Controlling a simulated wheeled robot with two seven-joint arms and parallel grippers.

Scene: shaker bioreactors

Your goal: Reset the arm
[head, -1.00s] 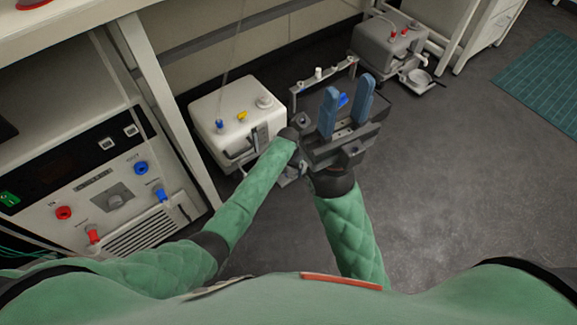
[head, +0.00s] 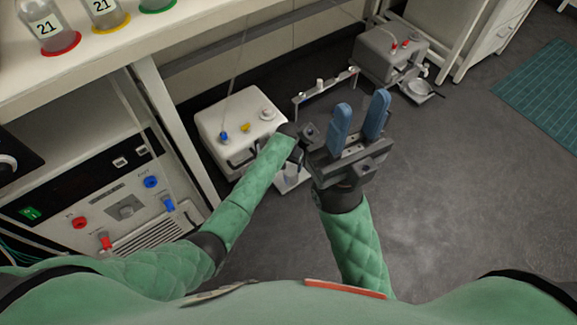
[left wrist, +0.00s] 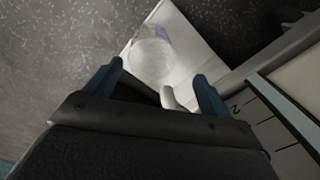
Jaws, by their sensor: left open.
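My left gripper (head: 304,146) is at the front right side of a white box device (head: 240,118) on the floor; its fingers are hard to see in the head view. In the left wrist view my left gripper (left wrist: 158,72) shows two blue fingers apart. A clear round vessel (left wrist: 152,57) stands on a white plate (left wrist: 182,38) beyond the fingers, and nothing is visibly clamped. My right gripper (head: 362,102) is beside it on the right, blue fingers pointing up, apart and empty.
A low rack (head: 326,92) stands behind the grippers. A grey device (head: 388,52) is at the back. A shelf with labelled bottles (head: 105,14) is at upper left, above a control panel (head: 125,207). The floor at right is clear up to a green mat (head: 545,85).

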